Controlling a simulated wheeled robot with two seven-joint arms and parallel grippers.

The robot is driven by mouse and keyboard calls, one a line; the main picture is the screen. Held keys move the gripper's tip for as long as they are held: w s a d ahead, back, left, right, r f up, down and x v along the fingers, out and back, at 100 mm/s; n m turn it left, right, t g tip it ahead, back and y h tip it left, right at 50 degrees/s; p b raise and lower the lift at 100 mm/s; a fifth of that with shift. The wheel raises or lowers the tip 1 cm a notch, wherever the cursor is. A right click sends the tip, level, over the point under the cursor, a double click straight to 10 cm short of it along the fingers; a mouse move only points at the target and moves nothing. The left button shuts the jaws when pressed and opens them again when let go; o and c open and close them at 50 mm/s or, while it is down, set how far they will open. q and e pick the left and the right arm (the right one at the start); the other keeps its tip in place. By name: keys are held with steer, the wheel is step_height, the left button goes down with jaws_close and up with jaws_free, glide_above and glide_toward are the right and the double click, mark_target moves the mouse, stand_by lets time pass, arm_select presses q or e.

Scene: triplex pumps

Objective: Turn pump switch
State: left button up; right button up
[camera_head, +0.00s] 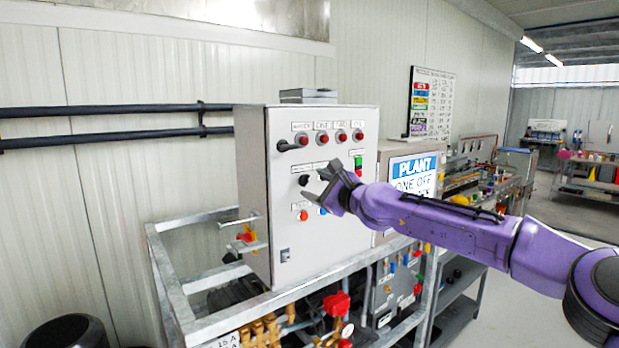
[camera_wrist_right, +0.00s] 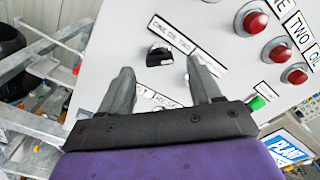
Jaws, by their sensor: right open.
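The grey control cabinet (camera_head: 262,200) stands on a metal frame, its front panel carrying switches, red lamps and buttons. A black rotary pump switch (camera_head: 304,180) sits on the panel in the middle row, just left of my right gripper (camera_head: 325,188). In the right wrist view the black switch (camera_wrist_right: 159,56) lies beyond and between the two fingertips of the right gripper (camera_wrist_right: 160,72), under a label. The fingers are apart and empty, and no contact with the switch shows. The gripper hides part of the panel's middle and lower rows. My left gripper is not in view.
Red lamps (camera_head: 322,138) run along the panel's top, with a black handle (camera_head: 287,146) at its upper left. A green button (camera_head: 358,162) is right of the gripper. A blue-and-white plant sign (camera_head: 414,176) stands on a neighbouring box. Pipes and valves (camera_head: 336,304) fill the frame below.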

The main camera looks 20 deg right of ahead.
mark_target(308, 181)
steer(key=shift+p+x, duration=0.45)
steer(key=shift+x, duration=1.15)
steer(key=c, duration=1)
steer(key=shift+c, duration=0.2)
